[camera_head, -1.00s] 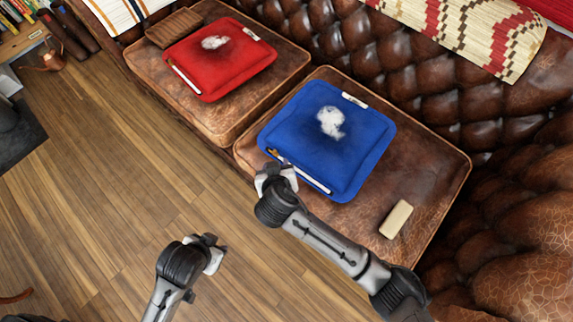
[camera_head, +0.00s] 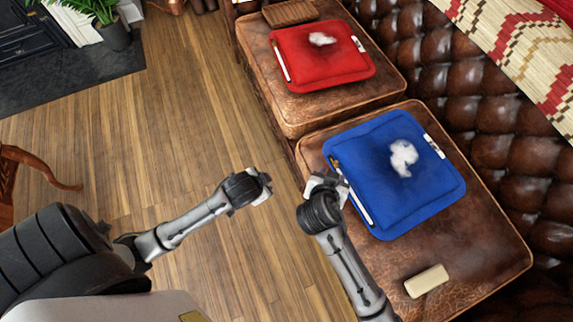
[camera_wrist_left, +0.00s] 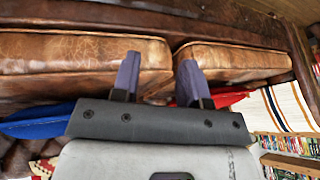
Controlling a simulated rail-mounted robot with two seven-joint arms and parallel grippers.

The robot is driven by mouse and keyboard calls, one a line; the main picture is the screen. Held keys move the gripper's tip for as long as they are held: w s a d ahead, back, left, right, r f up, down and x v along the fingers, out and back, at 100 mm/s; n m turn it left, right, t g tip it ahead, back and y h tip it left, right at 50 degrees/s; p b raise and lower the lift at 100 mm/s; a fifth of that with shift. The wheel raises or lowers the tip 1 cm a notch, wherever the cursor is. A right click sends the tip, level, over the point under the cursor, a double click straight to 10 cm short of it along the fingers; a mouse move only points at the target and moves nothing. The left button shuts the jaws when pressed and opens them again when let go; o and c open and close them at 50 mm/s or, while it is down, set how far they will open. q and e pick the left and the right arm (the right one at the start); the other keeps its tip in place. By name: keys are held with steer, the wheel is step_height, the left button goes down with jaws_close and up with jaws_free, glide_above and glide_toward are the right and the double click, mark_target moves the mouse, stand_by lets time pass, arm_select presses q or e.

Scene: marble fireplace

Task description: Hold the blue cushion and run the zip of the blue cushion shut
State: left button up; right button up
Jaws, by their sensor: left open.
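The blue cushion (camera_head: 365,140) lies on the near brown leather seat in the head view, with a white patch on top. Its zip (camera_head: 360,205) is a pale strip along the left edge, with a small brassy part at the upper end. My right gripper (camera_head: 327,184) is at that edge, beside the zip's upper part; whether its fingers are closed on anything is hidden. My left gripper (camera_head: 266,186) is open and empty over the floor, left of the seat. Its spread fingers show in the left wrist view (camera_wrist_left: 158,76), with part of the blue cushion (camera_wrist_left: 35,124) beyond.
A red cushion (camera_head: 325,70) lies on the farther seat (camera_head: 300,115). A tan block (camera_head: 426,281) rests on the near seat (camera_head: 470,240). The tufted sofa back (camera_head: 490,110) bounds the right side.

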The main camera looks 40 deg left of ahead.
arm_select(q)
steer(key=w+a+f+n+t, duration=0.2)
steer(key=w+f+n+t, duration=0.1)
steer(key=w+f, duration=0.2)
steer(key=n+t+h, duration=0.7)
steer(key=n+t, duration=0.2)
steer(key=n, duration=0.5)
glide_toward(324, 148)
steer(key=x, duration=1)
steer(key=shift+f, duration=0.25)
steer(key=shift+s, duration=0.1)
steer(key=shift+c, duration=0.3)
jaws_close()
